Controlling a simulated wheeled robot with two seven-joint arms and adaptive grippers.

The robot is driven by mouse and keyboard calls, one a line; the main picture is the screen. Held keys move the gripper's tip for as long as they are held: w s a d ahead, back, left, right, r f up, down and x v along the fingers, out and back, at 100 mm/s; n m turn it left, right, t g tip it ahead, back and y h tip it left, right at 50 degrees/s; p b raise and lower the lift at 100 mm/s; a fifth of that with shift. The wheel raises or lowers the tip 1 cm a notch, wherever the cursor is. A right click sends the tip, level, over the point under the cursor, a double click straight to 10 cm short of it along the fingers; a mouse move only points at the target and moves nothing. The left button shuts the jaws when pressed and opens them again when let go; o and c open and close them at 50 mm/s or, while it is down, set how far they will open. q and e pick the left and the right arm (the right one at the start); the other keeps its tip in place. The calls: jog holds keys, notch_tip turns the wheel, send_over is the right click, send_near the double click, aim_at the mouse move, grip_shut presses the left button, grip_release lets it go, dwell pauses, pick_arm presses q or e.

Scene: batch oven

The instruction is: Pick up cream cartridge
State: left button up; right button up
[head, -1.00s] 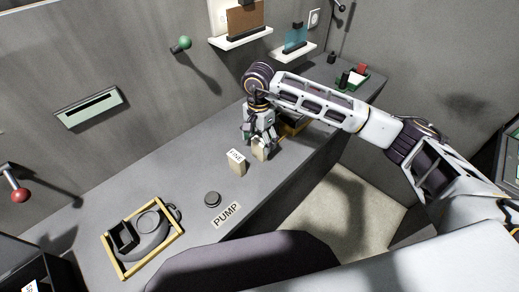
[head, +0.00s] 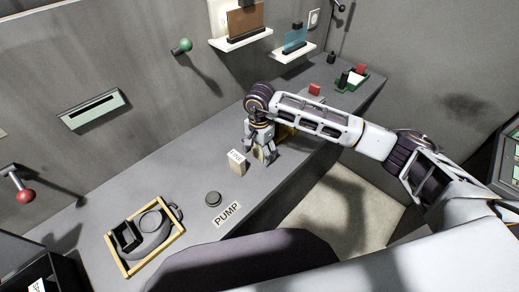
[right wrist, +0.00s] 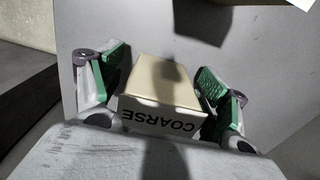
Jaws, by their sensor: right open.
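A cream box labelled COARSE (right wrist: 182,88) fills the space between the fingers in the right wrist view. It also shows in the head view (head: 260,153), mostly hidden by the gripper. My right gripper (head: 262,157) points down over the bench, its fingers on either side of this box. In the right wrist view my right gripper (right wrist: 160,90) is open, with green pads left and right of the box; contact is hard to tell. A second cream box, labelled FINE (head: 237,162), stands just left of the gripper. My left gripper is not in view.
A dark round button (head: 213,199) and a PUMP label (head: 226,214) lie nearer on the bench. A yellow-framed tray (head: 172,249) holds a grey device. A red block (head: 315,90) and a green tray (head: 350,80) stand farther right. Wall shelves (head: 241,39) are behind.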

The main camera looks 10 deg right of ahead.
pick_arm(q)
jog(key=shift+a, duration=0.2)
pick_arm(e)
jog(key=shift+c, duration=0.9)
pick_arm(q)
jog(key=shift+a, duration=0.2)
pick_arm(e)
jog(key=c, duration=0.9)
jog(key=shift+r, duration=0.15)
jog(key=shift+c, duration=0.2)
jog(key=shift+r, duration=0.45)
notch_tip(320, 180, up, 7)
jog(key=shift+r+b, duration=0.2)
jog(key=shift+b, duration=0.5)
jog(key=shift+r, duration=0.65)
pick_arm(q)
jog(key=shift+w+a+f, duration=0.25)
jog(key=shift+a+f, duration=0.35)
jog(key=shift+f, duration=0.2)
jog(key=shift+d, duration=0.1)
